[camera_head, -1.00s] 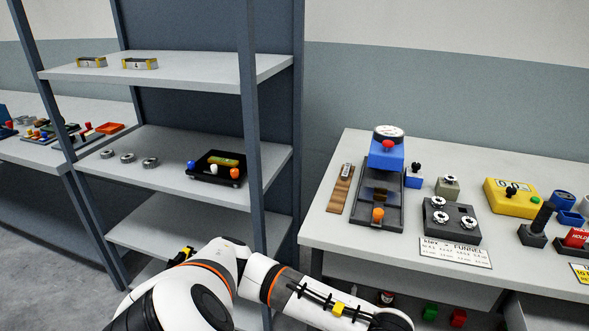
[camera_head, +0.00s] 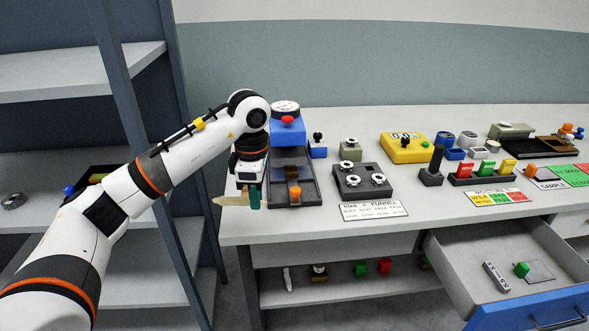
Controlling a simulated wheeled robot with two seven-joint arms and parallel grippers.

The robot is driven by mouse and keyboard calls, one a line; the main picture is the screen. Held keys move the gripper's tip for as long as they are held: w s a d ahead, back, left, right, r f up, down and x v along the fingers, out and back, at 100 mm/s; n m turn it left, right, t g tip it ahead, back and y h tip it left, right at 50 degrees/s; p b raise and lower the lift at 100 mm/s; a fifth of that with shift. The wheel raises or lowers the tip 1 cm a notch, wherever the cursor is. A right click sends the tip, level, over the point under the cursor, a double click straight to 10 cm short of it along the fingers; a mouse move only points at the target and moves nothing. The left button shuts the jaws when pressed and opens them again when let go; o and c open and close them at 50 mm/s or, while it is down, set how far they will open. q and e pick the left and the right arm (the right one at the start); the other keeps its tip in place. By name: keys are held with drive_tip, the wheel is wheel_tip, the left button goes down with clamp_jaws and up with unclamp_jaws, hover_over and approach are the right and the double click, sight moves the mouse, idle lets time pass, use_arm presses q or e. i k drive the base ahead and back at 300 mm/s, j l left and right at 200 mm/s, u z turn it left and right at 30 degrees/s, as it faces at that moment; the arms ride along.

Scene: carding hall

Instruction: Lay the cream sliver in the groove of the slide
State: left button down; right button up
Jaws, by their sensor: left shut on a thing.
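My left gripper (camera_head: 255,203) hangs at the near left edge of the right-hand table, fingers down. It is shut on a tan-cream strip, which I take for the cream sliver (camera_head: 230,201); its pointed end sticks out to the left. Just to the right stands a black device with a blue head and an orange knob, likely the slide (camera_head: 306,190). The sliver is apart from it. I cannot make out the groove from here. My right gripper is not in view.
A dark block with metal rings (camera_head: 362,183) and a label card (camera_head: 372,210) lie right of the device. A yellow box (camera_head: 404,148) stands farther back. An open drawer (camera_head: 470,262) juts out at the lower right. A shelf rack (camera_head: 60,160) stands left.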

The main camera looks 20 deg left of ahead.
sight(290, 173)
drive_tip(key=i, duration=0.85)
